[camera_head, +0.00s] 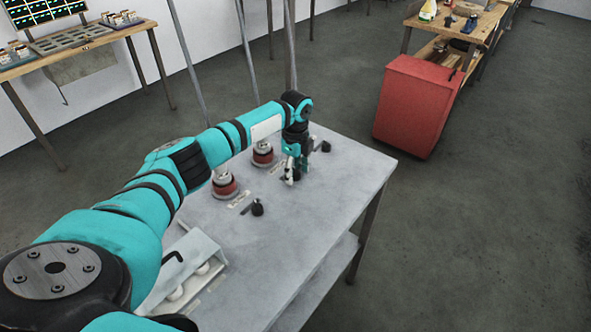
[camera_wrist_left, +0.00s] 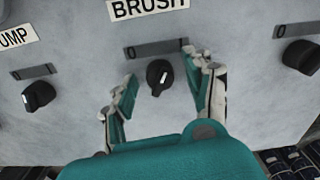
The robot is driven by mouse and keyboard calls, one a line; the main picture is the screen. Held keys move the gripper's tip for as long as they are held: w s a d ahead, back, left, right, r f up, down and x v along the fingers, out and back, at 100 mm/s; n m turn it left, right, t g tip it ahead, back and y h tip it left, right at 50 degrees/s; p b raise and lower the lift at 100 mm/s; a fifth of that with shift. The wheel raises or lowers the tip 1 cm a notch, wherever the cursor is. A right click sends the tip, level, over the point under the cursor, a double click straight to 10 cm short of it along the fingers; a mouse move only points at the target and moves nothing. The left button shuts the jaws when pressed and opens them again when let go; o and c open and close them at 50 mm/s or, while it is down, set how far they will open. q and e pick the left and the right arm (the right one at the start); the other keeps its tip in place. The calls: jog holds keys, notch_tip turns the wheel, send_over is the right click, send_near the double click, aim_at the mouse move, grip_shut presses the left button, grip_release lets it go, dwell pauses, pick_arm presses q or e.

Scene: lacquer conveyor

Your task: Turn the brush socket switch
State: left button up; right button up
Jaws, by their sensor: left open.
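The brush socket switch (camera_wrist_left: 159,76) is a black rotary knob with a white pointer line, below the BRUSH label (camera_wrist_left: 148,7) in the left wrist view. A grey scale strip (camera_wrist_left: 155,49) marked 0 lies just above it. My left gripper (camera_wrist_left: 162,92) is open, with one finger on each side of the knob; I cannot tell if they touch it. In the head view my left gripper (camera_head: 291,172) points down at the grey table and mostly hides this knob. My right gripper is not in view.
Another black knob (camera_wrist_left: 38,96) sits at left under a partly cut label, and one (camera_wrist_left: 302,57) at right. Two red-and-black round sockets (camera_head: 263,154) (camera_head: 224,184) stand on the grey table (camera_head: 345,165). A white bracket (camera_head: 190,262) is at the near left. A red cabinet (camera_head: 416,105) stands beyond.

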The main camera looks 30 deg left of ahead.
pick_arm(q)
grip_shut()
jog(key=shift+r+n+p, duration=0.25)
jog(key=shift+n+p, duration=0.55)
jog(key=shift+p, duration=0.2)
jog(key=n+p, duration=0.5)
jog(key=n, duration=0.2)
jog(key=shift+f+n+p, duration=0.1)
jog(key=shift+n+p, duration=0.2)
jog(key=shift+n, duration=0.1)
jog(key=shift+n+p, duration=0.6)
jog(key=shift+n, duration=0.6)
grip_release()
jog(key=shift+f, duration=0.1)
